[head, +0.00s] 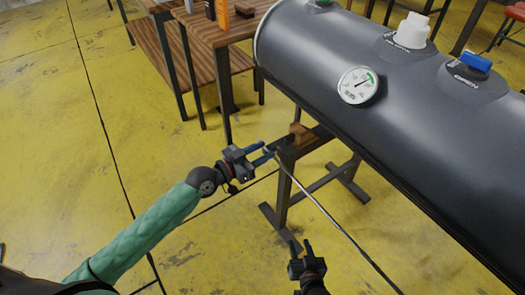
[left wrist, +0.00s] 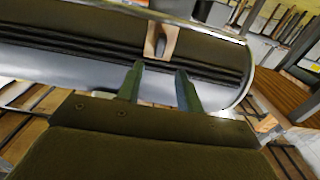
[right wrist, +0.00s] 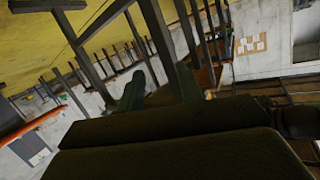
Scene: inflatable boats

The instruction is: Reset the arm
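My left gripper (head: 264,154) is in the middle of the head view, beside the near end of the tank's stand. Its two fingers are apart, and in the left wrist view (left wrist: 160,85) nothing shows held between them. A tan wooden block (left wrist: 162,38) under the tank appears beyond those fingertips. My right gripper (head: 300,246) is low in the head view, pointing up the picture, with its fingers apart and empty. The fingers also show apart in the right wrist view (right wrist: 158,85).
A large dark tank (head: 400,120) with a gauge (head: 358,86) and valves fills the right, on a metal stand (head: 284,185). Wooden tables (head: 198,30) stand behind. Yellow floor at left is clear.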

